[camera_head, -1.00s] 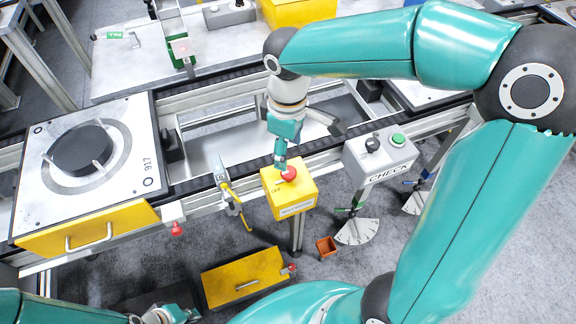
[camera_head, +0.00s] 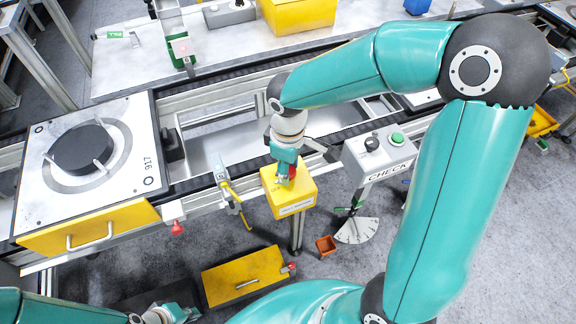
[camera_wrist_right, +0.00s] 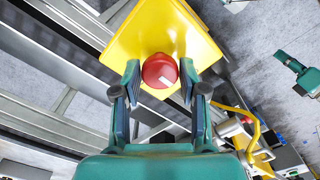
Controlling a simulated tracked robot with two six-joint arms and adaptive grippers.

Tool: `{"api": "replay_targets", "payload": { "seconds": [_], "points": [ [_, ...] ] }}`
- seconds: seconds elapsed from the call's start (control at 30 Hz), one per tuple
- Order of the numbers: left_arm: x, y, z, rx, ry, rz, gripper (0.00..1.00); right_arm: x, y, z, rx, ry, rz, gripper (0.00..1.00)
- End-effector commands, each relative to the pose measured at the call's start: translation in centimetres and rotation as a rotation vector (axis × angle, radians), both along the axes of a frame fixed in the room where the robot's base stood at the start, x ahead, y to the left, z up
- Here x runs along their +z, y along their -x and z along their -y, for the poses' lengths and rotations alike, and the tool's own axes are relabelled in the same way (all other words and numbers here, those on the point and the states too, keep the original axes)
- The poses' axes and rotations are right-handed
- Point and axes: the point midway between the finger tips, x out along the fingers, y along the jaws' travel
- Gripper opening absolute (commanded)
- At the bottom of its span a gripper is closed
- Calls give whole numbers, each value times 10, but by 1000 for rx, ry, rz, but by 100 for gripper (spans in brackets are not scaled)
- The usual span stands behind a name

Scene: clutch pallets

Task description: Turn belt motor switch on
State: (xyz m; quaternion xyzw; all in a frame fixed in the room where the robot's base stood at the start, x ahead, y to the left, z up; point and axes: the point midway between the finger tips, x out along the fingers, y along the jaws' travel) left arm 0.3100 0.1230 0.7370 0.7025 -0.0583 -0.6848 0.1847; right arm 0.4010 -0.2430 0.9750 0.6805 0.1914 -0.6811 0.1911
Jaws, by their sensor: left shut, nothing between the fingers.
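The belt motor switch appears to be the red round knob (camera_head: 291,173) on the yellow box (camera_head: 291,203) at the conveyor's front edge. In the right wrist view the knob (camera_wrist_right: 160,71) has a white mark that runs diagonally. My right gripper (camera_head: 285,180) is over the box, pointing down at it. In the wrist view its fingers (camera_wrist_right: 160,80) are apart, one on each side of the knob; I cannot tell whether they touch it. The box label is too small to read. My left gripper (camera_head: 176,314) is shut and empty at the bottom edge, away from the switch.
A grey CHECK box (camera_head: 380,152) with a black knob and green button stands right of the switch. A yellow cable (camera_head: 235,203) hangs to its left. A plate with a black disc (camera_head: 80,150) is on the left. A yellow drawer unit (camera_head: 243,277) stands below.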

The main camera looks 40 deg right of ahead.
Motion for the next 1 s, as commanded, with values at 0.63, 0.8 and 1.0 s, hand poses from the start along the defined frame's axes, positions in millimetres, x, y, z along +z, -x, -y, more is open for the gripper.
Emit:
{"api": "replay_targets", "payload": {
  "seconds": [0.63, 0.8, 1.0],
  "points": [
    [-10, 0, 0, 0, 0, 0, 0, -1, -1, 0, -83, 1, 4, 4],
    [-20, 0, 0, 0, 0, 0, 0, -2, -1, 0, -191, 0, 4, 4],
    [-35, 0, 0, 0, 0, 0, 0, -2, -2, 0, -365, 0, 6, 4]
  ]
}}
